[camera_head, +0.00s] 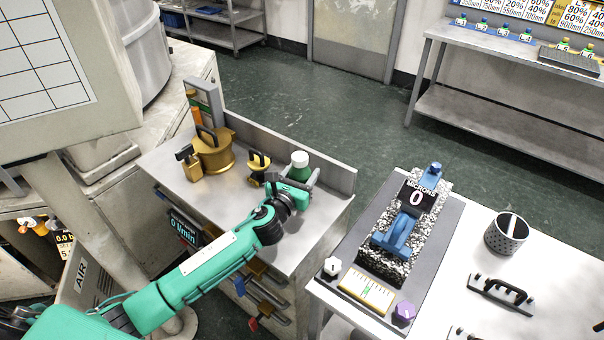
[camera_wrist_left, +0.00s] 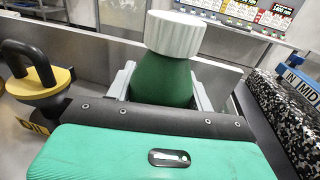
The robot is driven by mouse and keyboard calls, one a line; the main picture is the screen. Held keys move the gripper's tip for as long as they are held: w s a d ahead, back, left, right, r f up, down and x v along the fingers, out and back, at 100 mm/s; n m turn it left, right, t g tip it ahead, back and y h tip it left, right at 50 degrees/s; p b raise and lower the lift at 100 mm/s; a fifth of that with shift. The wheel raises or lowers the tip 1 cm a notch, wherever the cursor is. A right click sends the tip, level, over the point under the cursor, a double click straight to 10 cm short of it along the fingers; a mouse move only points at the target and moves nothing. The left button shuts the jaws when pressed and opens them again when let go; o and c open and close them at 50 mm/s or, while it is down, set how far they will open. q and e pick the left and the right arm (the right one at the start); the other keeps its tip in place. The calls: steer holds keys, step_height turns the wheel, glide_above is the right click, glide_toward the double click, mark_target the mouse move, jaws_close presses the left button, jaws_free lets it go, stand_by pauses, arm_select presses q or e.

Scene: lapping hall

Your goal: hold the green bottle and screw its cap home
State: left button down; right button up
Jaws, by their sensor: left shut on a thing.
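The green bottle (camera_head: 300,172) stands upright on the metal bench near its back edge. Its white ribbed cap (camera_head: 299,158) sits on top of the neck. In the left wrist view the green bottle (camera_wrist_left: 162,82) fills the middle, with the white cap (camera_wrist_left: 175,33) above it looking slightly tilted. My left gripper (camera_head: 298,184) is shut on the bottle's body, with one grey finger on each side. The lower part of the bottle is hidden behind the gripper. My right gripper does not show in either view.
A brass pot (camera_head: 214,155), a small brass block (camera_head: 188,165) and a yellow-black handled weight (camera_head: 259,163) stand left of the bottle. To the right, a white table (camera_head: 462,262) holds a blue-handled gauge (camera_head: 398,236) and a perforated cup (camera_head: 506,236).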

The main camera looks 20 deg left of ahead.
arm_select(q)
steer(key=shift+r, duration=0.1)
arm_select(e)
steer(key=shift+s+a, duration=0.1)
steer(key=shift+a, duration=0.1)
arm_select(q)
steer(key=c, duration=0.6)
jaws_free()
steer(key=shift+f, duration=0.2)
steer(key=shift+o, duration=0.2)
steer(key=shift+r, duration=0.2)
steer(key=shift+s+f, duration=0.15)
steer(key=shift+s, duration=0.2)
steer(key=s, duration=0.3)
steer(key=s+a, duration=0.1)
steer(key=s, duration=0.3)
steer(key=s+b, duration=0.1)
steer(key=s, duration=0.3)
steer(key=shift+a, duration=0.4)
steer(key=shift+s, duration=0.1)
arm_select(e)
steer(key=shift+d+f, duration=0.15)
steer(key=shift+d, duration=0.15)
